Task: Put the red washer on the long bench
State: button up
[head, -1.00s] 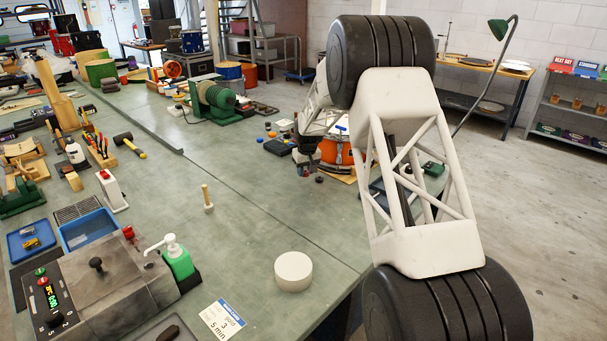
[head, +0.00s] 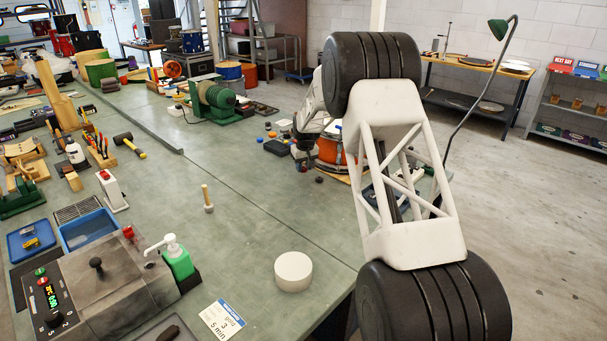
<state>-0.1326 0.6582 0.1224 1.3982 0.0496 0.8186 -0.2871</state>
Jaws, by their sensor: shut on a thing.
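The long bench (head: 240,240) is the green-topped work surface running from the front to the back left. My gripper (head: 302,163) is small in the view, at the bench's right side, just left of the orange drum (head: 329,150). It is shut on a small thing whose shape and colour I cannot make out. My arm hides much of the area to the right of it. I cannot pick out the red washer for certain. Several small coloured pieces (head: 271,133) lie on the bench left of my gripper.
A dark block (head: 277,147) lies close left of my gripper, and a small dark round piece (head: 319,180) lies just in front of it. A white round block (head: 293,271) stands near the front edge. The middle of the bench is largely clear around an upright wooden-handled tool (head: 207,198).

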aim_at(304, 168)
jog(key=shift+f, duration=1.7)
jog(key=shift+f, duration=0.1)
jog(key=o, duration=0.9)
jog(key=shift+o, duration=0.2)
notch_tip(304, 168, up, 12)
jog(key=s, duration=0.1)
jog(key=shift+s+d, duration=0.35)
